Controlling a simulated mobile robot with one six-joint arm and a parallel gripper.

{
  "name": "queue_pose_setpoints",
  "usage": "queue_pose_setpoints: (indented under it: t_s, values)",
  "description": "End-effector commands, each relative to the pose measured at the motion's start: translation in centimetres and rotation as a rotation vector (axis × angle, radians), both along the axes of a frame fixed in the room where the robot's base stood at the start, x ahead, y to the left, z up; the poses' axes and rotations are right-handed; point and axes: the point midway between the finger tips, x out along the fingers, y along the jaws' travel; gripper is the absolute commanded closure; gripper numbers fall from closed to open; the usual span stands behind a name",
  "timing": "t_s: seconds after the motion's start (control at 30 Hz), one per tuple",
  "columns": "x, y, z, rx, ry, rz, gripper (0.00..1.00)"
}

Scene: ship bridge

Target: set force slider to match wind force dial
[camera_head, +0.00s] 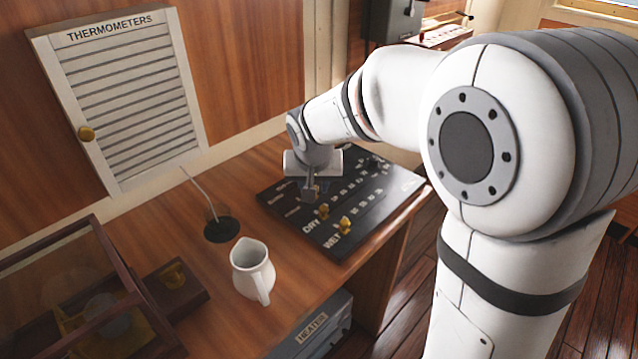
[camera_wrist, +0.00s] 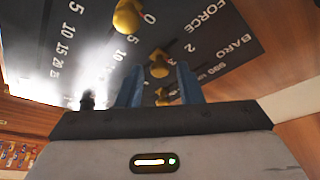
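The black slider panel (camera_head: 350,235) lies on the wooden desk, with DRY and WET labels readable. In the wrist view, FORCE and BARO labels show on the panel (camera_wrist: 185,20). My gripper (camera_head: 309,194) points down over the panel's left part. In the wrist view, the fingers of my gripper (camera_wrist: 159,82) stand apart, with a yellow knob (camera_wrist: 159,65) near the gap between them. I cannot tell whether they touch it, or whether it is the force slider. Another yellow knob (camera_wrist: 162,95) shows closer in, partly hidden. No wind force dial is recognisable.
A glass-lidded wooden case (camera_head: 80,290) is at lower left. A louvred THERMOMETERS cabinet (camera_head: 125,95) hangs behind. The panel's right end is near the desk edge.

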Motion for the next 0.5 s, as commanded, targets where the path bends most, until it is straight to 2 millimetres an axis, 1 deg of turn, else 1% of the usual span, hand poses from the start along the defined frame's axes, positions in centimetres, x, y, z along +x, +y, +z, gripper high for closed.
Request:
queue_pose_setpoints:
  t_s: [0.1,0.33,0.43,0.5]
  values:
    - [0.0,0.0,0.0,0.000,0.000,0.000,0.60]
    - [0.0,0.0,0.2,0.000,-0.001,0.000,0.60]
    - [-0.3,0.0,1.1,0.000,-0.003,0.000,0.60]
    - [-0.8,0.0,2.1,0.001,-0.004,0.000,0.60]
